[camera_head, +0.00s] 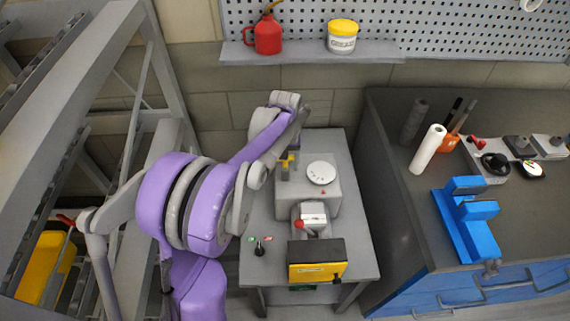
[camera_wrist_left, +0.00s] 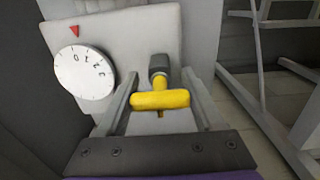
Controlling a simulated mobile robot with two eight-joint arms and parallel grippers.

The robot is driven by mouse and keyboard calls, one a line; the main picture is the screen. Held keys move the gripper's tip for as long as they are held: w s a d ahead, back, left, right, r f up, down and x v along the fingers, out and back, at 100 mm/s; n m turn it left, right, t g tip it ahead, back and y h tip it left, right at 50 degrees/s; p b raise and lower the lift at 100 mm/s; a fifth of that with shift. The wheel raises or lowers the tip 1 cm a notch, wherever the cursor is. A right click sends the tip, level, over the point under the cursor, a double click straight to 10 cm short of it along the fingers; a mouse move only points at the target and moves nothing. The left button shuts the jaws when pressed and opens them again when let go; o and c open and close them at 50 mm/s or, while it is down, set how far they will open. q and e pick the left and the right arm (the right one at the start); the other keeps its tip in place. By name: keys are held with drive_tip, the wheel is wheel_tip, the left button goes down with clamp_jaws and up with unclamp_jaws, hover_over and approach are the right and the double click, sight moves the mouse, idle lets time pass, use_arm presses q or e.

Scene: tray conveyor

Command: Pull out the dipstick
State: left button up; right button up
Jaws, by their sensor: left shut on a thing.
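The dipstick has a yellow T-shaped handle (camera_wrist_left: 160,99). Its short yellow shaft runs up to a dark grey collar (camera_wrist_left: 158,66) on the grey machine (camera_head: 322,201). In the head view a bit of its yellow (camera_head: 284,166) shows beside my arm. My left gripper (camera_wrist_left: 160,91) is shut on the dipstick, its two fingers on either side of the handle. In the head view my left gripper (camera_head: 290,156) is at the machine's back left, partly hidden by its arm. How deep the shaft sits is hidden. My right gripper is not in view.
A white numbered dial (camera_head: 321,172) is close beside the dipstick. A black and yellow box (camera_head: 316,261) and a small lever (camera_head: 260,246) are on the front of the grey table (camera_head: 362,252). A dark workbench (camera_head: 408,228) with a blue vise (camera_head: 468,222) stands right. Metal framework is at left.

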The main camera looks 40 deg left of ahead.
use_arm(q)
drive_tip(key=shift+r+p, duration=1.35)
drive_tip(key=shift+r, duration=1.1)
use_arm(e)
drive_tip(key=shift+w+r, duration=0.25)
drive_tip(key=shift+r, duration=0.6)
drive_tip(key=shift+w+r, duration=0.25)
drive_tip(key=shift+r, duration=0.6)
use_arm(q)
drive_tip(key=shift+r, duration=0.1)
drive_tip(key=shift+r+p, duration=1)
drive_tip(key=shift+r, duration=0.95)
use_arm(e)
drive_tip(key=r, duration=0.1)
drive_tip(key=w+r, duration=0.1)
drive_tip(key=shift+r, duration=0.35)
